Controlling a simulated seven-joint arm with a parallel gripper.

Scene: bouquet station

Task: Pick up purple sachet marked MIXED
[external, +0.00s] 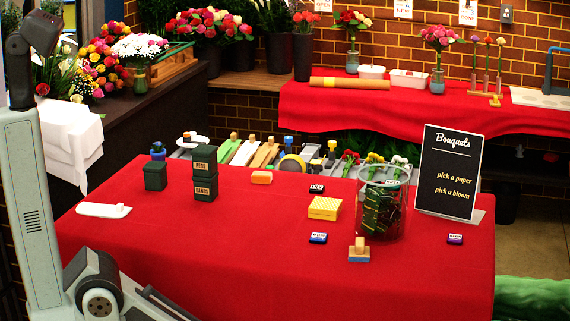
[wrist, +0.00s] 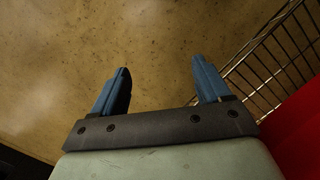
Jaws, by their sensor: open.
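A small purple sachet (external: 455,239) with a white label lies flat on the red-covered table, near its right edge and in front of the black sign. Its lettering is too small to read. My gripper (wrist: 160,68) shows in the wrist view with its two blue fingers spread apart and nothing between them. It is over bare floor, away from the sachet, which is not in the wrist view. In the external view my arm stands at the left edge and the gripper cannot be made out.
A blue-labelled sachet (external: 318,238) and a dark one (external: 316,189) lie mid-table. A glass vase (external: 384,205), wooden stamp (external: 359,251), yellow box (external: 325,208) and Bouquets sign (external: 449,172) stand nearby. The table's front is clear. A wire rack (wrist: 270,65) shows beside my gripper.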

